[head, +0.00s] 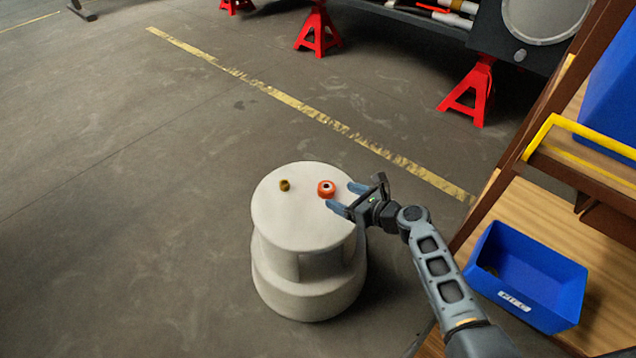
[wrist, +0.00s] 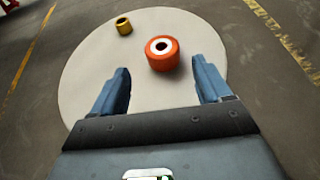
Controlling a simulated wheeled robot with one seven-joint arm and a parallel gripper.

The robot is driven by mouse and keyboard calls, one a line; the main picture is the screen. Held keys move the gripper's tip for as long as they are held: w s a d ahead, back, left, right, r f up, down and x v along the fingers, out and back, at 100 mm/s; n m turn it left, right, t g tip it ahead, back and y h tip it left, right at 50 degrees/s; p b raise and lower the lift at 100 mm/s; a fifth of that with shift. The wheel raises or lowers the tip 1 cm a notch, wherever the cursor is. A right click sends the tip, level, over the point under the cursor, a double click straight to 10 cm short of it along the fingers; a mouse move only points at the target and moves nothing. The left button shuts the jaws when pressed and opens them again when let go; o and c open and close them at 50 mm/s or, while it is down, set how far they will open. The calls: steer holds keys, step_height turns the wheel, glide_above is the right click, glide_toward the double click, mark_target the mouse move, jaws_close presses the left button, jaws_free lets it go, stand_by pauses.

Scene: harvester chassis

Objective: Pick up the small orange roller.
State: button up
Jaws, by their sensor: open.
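The small orange roller (head: 326,188) stands on the round white stool (head: 300,232), right of the middle of its top. It is a short orange cylinder with a white ring and dark hole on top. My gripper (head: 342,198) is open at the right edge of the stool top, its blue fingers pointing toward the roller. In the wrist view the roller (wrist: 162,53) sits ahead, slightly beyond the fingertips of my gripper (wrist: 161,78) and roughly centred between them. Nothing is between the fingers.
A small brass-coloured bushing (head: 285,185) stands on the stool left of the roller. A wooden shelf with a blue bin (head: 525,277) is at the right. Red jack stands (head: 318,32) hold up the chassis at the back.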

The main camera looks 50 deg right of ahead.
mark_target(324, 186)
steer(key=x, duration=0.2)
steer(key=b+x, duration=0.1)
steer(key=x, duration=0.2)
steer(key=b+x, duration=0.1)
steer(key=x, duration=0.1)
steer(key=shift+w+d+r, duration=0.15)
steer(key=shift+w+d, duration=0.05)
steer(key=shift+w, duration=0.2)
steer(key=c, duration=1)
